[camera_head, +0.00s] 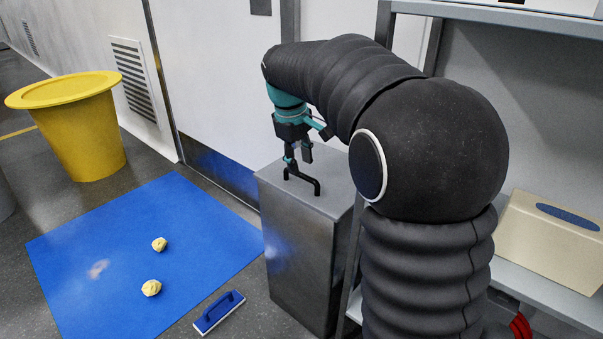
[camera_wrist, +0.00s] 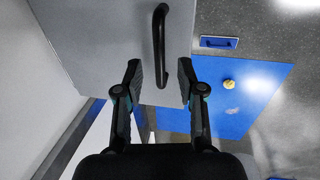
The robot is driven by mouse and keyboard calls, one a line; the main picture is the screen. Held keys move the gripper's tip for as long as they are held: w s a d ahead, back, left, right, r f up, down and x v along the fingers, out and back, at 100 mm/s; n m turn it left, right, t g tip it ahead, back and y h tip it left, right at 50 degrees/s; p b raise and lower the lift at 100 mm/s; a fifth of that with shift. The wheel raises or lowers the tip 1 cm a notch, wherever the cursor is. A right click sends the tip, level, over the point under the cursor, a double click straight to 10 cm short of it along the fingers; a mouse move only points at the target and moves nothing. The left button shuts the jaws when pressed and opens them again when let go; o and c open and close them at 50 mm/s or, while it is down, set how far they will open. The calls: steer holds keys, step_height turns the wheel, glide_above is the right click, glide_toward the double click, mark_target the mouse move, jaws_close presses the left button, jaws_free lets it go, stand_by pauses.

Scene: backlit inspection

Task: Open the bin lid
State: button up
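A grey metal bin (camera_head: 300,245) stands upright against the wall beside the shelf. Its flat lid (camera_head: 332,196) is down, with a black bar handle (camera_head: 303,180) on top. My gripper (camera_head: 299,160) is above the handle, pointing down. In the wrist view my gripper (camera_wrist: 160,72) is open, its fingers spread to either side of the handle (camera_wrist: 159,40). The handle's lower end shows between the fingertips, with a gap on each side. I cannot tell how far the fingertips are above the lid (camera_wrist: 100,35).
A blue mat (camera_head: 130,255) with two crumpled yellow pieces (camera_head: 151,288) lies on the floor left of the bin. A blue-and-white scrubber (camera_head: 219,312) lies near the bin's foot. A yellow bin (camera_head: 85,135) stands farther left. A shelf (camera_head: 550,285) holds a beige box (camera_head: 545,243).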

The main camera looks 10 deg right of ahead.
mark_target(302, 174)
steer(key=shift+w+d+f, duration=0.1)
steer(key=shift+d+f, duration=0.05)
steer(key=shift+f, duration=0.6)
steer(key=shift+w+d+f, duration=0.1)
steer(key=shift+f, duration=0.65)
jaws_close()
